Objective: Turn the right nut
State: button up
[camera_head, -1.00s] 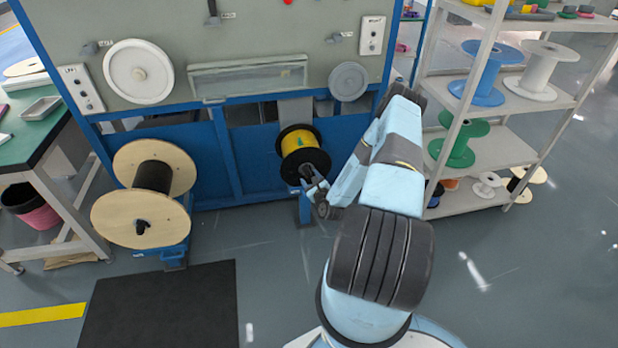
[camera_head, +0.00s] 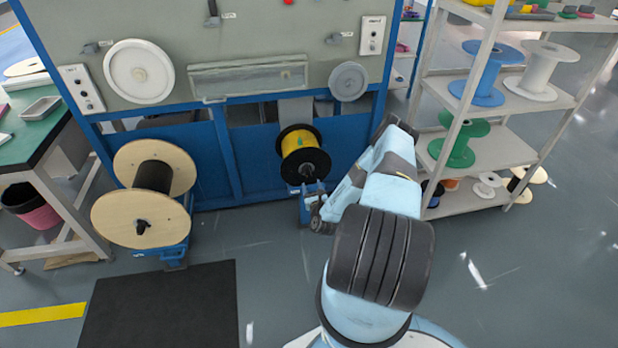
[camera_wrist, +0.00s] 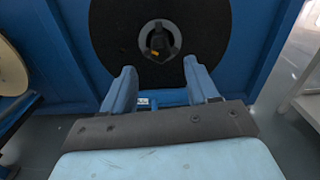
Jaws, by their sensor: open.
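The right nut (camera_wrist: 160,41) is a dark knob with a small orange mark at the centre of a black spool flange in the wrist view. In the head view the nut (camera_head: 306,170) sits on the front of the black spool with yellow cable (camera_head: 297,141). My gripper (camera_wrist: 160,76) is open and empty, with its two blue fingers apart below the nut. The nut lies beyond the fingertips, roughly centred between them, and nothing touches it. In the head view my gripper (camera_head: 314,192) is just below and in front of the spool.
A large wooden spool with dark cable (camera_head: 152,188) stands left. The blue machine frame (camera_head: 226,150) is behind both spools. A shelf with spools (camera_head: 500,152) stands right of my arm. The floor between the spools is clear.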

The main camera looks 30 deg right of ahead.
aim_at(309, 176)
jog(key=x, duration=0.7)
jog(key=c, duration=1)
jog(key=shift+d, duration=0.15)
jog(key=shift+c, duration=0.2)
jog(key=shift+n, duration=0.3)
